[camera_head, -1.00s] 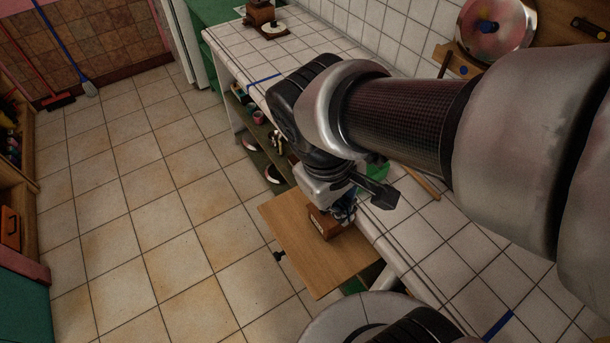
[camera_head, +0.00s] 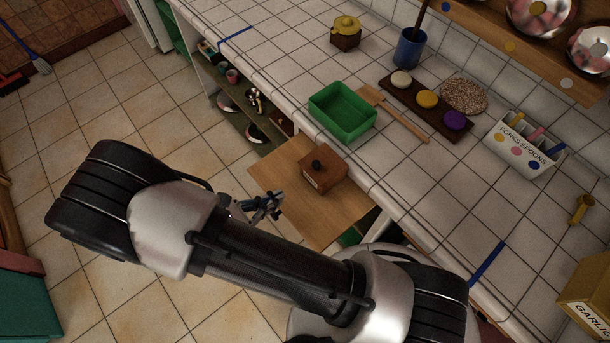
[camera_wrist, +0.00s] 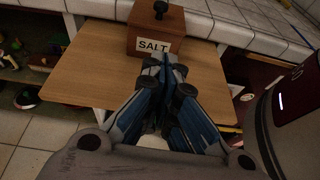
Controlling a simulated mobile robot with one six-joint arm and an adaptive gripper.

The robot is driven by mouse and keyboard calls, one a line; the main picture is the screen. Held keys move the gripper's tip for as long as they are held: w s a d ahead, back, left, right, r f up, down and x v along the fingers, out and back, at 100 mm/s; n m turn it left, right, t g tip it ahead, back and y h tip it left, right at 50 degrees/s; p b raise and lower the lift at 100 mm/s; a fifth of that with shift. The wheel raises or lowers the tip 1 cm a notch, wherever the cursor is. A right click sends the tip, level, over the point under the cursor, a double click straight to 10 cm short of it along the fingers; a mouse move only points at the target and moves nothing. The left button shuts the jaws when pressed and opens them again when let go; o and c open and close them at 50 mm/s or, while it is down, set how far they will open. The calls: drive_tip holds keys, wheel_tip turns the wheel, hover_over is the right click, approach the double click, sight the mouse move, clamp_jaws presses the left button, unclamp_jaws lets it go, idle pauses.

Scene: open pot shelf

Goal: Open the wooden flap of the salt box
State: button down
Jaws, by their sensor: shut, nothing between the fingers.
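The salt box (camera_head: 326,180) is a small brown wooden box on a pull-out wooden board. Its wooden flap (camera_head: 327,164) is the top, with a black knob, and looks shut. In the wrist view the salt box (camera_wrist: 143,46) shows its white SALT label facing me, with the black knob (camera_wrist: 160,8) at the top edge of the picture. My gripper (camera_head: 277,200) is shut and empty, over the board in front of the box. In the wrist view my gripper (camera_wrist: 168,62) points at the label and overlaps the box's lower front; whether it touches cannot be told.
The wooden board (camera_head: 283,168) juts from the tiled counter. A dark tray of coloured lids (camera_head: 427,103) and a cutlery holder (camera_head: 522,148) lie farther back. Floor lies open at left.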

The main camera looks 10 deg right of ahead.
sight(312, 181)
drive_tip(key=shift+f, duration=0.4)
drive_tip(key=shift+w+d+f, duration=0.1)
drive_tip(key=shift+w+d, duration=0.05)
drive_tip(key=shift+d, duration=0.05)
drive_tip(key=b+x, duration=0.2)
drive_tip(key=x, duration=0.7)
drive_tip(key=shift+w+d, duration=0.15)
